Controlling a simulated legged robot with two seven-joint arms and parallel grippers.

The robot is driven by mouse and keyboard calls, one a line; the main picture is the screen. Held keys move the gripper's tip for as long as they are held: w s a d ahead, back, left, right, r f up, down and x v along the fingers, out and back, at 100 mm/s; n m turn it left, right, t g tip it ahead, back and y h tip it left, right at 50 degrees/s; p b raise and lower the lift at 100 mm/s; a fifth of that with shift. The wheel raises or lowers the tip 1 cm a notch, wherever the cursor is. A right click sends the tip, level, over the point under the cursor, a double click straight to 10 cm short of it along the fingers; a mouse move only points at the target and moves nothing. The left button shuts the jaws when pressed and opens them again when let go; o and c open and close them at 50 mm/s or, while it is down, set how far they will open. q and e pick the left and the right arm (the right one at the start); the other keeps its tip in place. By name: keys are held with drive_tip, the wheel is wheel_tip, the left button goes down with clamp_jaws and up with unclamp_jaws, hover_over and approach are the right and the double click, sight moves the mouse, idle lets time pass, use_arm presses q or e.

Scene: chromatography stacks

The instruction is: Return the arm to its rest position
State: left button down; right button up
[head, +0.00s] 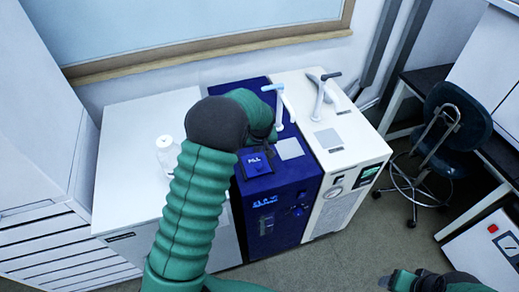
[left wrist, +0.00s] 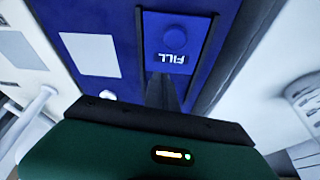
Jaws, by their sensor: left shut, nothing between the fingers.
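My left arm rises from the bottom of the head view and bends over the blue machine (head: 283,215). My left gripper (head: 269,150) is mostly hidden behind the arm, just above the panel with the FILL label (head: 257,163). In the left wrist view the dark fingers (left wrist: 162,90) are shut and empty. They point at the FILL panel (left wrist: 172,58) on the blue top, just below its round button (left wrist: 175,38). I cannot tell whether they touch it. Part of my right arm shows at the bottom right of the head view; its finger state is unclear.
A white machine (head: 340,200) stands right against the blue one, each with a lever-like handle on top. A dark chair (head: 452,130) is at right. Floor shows in front.

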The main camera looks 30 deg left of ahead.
use_arm(q)
wheel_tip(320, 180, up, 3)
drive_tip(key=shift+a+r, duration=0.1)
drive_tip(key=shift+a, duration=0.05)
drive_tip(key=s+d+f+v, duration=0.1)
drive_tip(key=v, duration=0.6)
drive_tip(key=s+d+f+m+h, duration=0.1)
drive_tip(key=s+d+m, duration=0.3)
drive_tip(key=s, duration=0.6)
drive_tip(key=s+d+f+m+h, duration=0.1)
drive_tip(key=s+d+f+m, duration=0.2)
drive_tip(key=s+d, duration=0.5)
drive_tip(key=s+m, duration=0.1)
drive_tip(key=s, duration=0.1)
drive_tip(key=shift+s+f+h, duration=0.25)
drive_tip(key=shift+f+h, duration=0.05)
drive_tip(key=shift+f, duration=0.05)
use_arm(e)
drive_tip(key=shift+a+f, duration=0.25)
drive_tip(key=shift+a, duration=0.2)
use_arm(q)
drive_tip(key=shift+d, duration=0.15)
use_arm(e)
drive_tip(key=shift+d+f, duration=0.1)
drive_tip(key=shift+d, duration=0.1)
